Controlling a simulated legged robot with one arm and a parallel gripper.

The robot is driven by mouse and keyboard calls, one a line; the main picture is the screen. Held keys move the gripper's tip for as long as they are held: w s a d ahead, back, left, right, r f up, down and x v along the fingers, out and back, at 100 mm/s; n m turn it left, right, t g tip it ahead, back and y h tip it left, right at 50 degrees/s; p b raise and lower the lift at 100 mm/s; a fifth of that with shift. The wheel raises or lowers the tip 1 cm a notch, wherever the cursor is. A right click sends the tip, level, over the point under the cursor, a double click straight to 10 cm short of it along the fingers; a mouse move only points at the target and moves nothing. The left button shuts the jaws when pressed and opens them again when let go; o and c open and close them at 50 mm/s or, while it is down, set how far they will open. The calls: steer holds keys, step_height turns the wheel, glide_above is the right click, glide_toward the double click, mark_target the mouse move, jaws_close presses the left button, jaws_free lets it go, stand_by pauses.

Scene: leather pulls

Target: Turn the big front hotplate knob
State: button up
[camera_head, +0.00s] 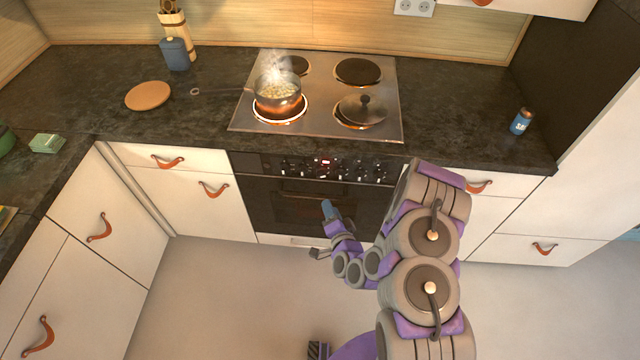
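The row of small hotplate knobs (343,170) is on the dark oven front panel, below the cooktop (325,118). I cannot tell which knob belongs to which plate. The front left hotplate (280,117) glows orange under a steaming pot (278,94). A lid (363,109) lies over the front right plate. My gripper (323,231) is in front of the oven door, below the knobs and apart from them. Its blue-tipped finger and dark lower finger look spread, with nothing between them.
The pot's long handle reaches left over the counter towards a round wooden board (148,96). A blue shaker (521,121) stands on the right counter. Drawers with leather pulls (214,189) flank the oven (300,206). The floor before the oven is clear except for my own body.

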steer(key=b, duration=0.2)
glide_toward(322, 177)
steer(key=b+x, duration=0.2)
steer(key=x, duration=0.5)
steer(key=shift+w+a+f, duration=0.1)
steer(key=shift+w+f, duration=0.1)
steer(key=shift+w, duration=0.05)
steer(key=shift+w+d, duration=0.25)
steer(key=shift+w, duration=0.15)
steer(key=shift+w+a, duration=0.1)
steer(key=shift+a, duration=0.5)
steer(key=shift+c, duration=0.8)
steer(key=shift+d, duration=0.35)
jaws_close()
